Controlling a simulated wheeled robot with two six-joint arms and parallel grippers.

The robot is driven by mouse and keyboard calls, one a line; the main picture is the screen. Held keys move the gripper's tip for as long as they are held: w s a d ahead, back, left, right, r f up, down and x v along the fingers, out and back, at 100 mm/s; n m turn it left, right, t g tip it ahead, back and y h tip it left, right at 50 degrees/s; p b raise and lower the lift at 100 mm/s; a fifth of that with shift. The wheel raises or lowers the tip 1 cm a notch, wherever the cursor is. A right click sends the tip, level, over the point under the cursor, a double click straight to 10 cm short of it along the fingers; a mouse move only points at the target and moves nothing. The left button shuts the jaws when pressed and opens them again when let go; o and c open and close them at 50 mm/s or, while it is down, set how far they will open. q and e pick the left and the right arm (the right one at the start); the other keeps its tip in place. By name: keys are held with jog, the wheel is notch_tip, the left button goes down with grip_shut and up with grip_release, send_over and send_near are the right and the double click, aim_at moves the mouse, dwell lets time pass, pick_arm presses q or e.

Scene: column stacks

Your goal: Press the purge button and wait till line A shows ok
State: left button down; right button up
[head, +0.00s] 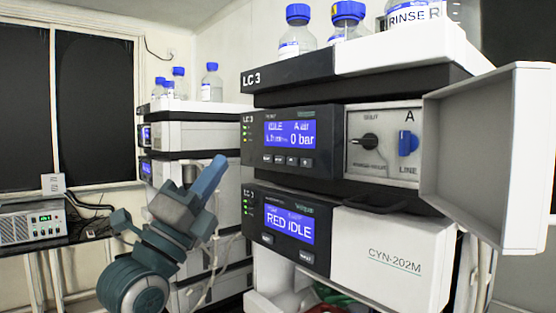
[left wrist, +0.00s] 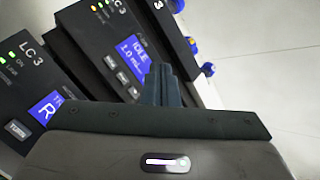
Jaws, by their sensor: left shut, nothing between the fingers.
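The upper module of the LC 3 stack has a blue display (head: 290,134) reading IDLE, A air and 0 bar. A row of small buttons (head: 286,160) sits under it, labels too small to read; they also show in the left wrist view (left wrist: 122,77). My right gripper is out of view.
An open white door (head: 480,155) juts out at the right. The lower module's display (head: 289,223) reads RED IDLE. Blue-capped bottles (head: 297,35) stand on top. A second stack (head: 185,135) stands behind, and a bench instrument (head: 32,222) at far left.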

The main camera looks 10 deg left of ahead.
pick_arm(q)
jog(key=shift+d, duration=0.1)
jog(key=b, duration=0.2)
send_near(280, 144)
notch_tip(280, 144, up, 3)
jog(key=w, duration=0.1)
jog(key=shift+w+d, duration=0.3)
jog(key=shift+w, duration=0.25)
dwell(1.1)
dwell(0.7)
jog(key=shift+w+d+b, duration=0.3)
jog(key=shift+w+b, duration=0.05)
jog(key=shift+b, duration=0.35)
